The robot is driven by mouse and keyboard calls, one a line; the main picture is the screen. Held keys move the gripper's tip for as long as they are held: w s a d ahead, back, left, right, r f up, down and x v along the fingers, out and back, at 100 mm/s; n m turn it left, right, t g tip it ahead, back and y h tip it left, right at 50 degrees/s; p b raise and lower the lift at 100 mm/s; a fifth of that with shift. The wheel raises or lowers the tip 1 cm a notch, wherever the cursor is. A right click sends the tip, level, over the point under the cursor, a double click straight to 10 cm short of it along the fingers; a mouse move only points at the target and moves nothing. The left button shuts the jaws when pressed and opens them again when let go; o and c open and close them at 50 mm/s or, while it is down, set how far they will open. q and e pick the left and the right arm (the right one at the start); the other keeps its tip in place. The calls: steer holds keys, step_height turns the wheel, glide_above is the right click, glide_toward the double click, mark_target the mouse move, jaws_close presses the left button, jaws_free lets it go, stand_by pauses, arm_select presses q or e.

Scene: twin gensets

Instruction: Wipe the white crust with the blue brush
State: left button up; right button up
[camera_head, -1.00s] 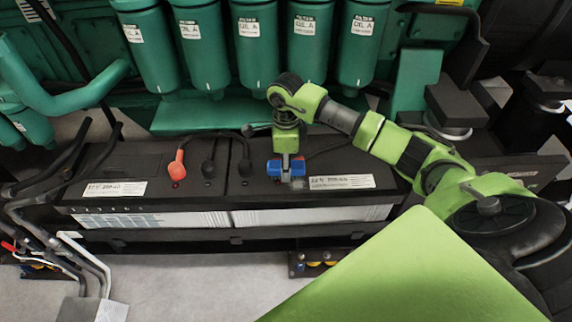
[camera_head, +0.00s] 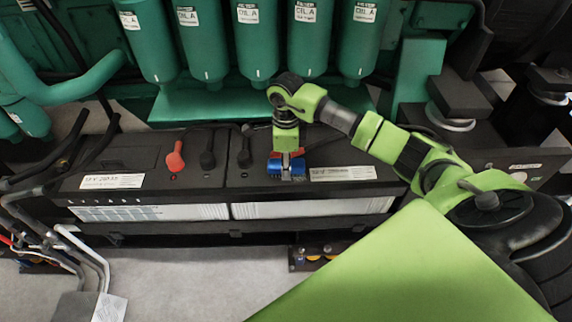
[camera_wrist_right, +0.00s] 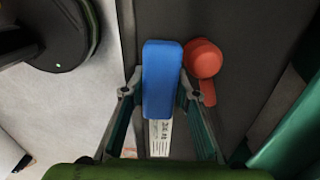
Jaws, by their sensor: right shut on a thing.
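My right gripper (camera_head: 287,158) comes down over the right-hand black battery (camera_head: 255,181) in the head view. It is shut on the blue brush (camera_head: 287,168), which is low over the battery top; I cannot tell whether it touches. In the right wrist view the brush (camera_wrist_right: 162,70) lies between the two fingers of the gripper (camera_wrist_right: 160,92). A red terminal cap (camera_wrist_right: 203,59) is close beside the brush there. I cannot make out any white crust; the brush and gripper may hide it. My left gripper is not in view.
A second red cap (camera_head: 175,159) and black caps (camera_head: 208,154) with cables stand on the batteries to the left. Green filter canisters (camera_head: 257,40) hang behind. Black and white cables (camera_head: 75,250) are at the lower left. Grey floor (camera_head: 200,275) is clear in front.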

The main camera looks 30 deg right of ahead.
mark_target(309, 176)
steer(key=shift+f+b, duration=0.85)
steer(key=shift+f, duration=0.2)
steer(key=shift+r, duration=0.1)
steer(key=shift+s+d, duration=0.5)
steer(key=shift+d, duration=0.25)
steer(key=shift+s+d, duration=0.45)
steer(key=shift+d, duration=0.3)
steer(key=shift+s+d, duration=0.5)
steer(key=shift+d, duration=0.25)
steer(key=shift+s+d, duration=0.45)
steer(key=shift+d, duration=0.3)
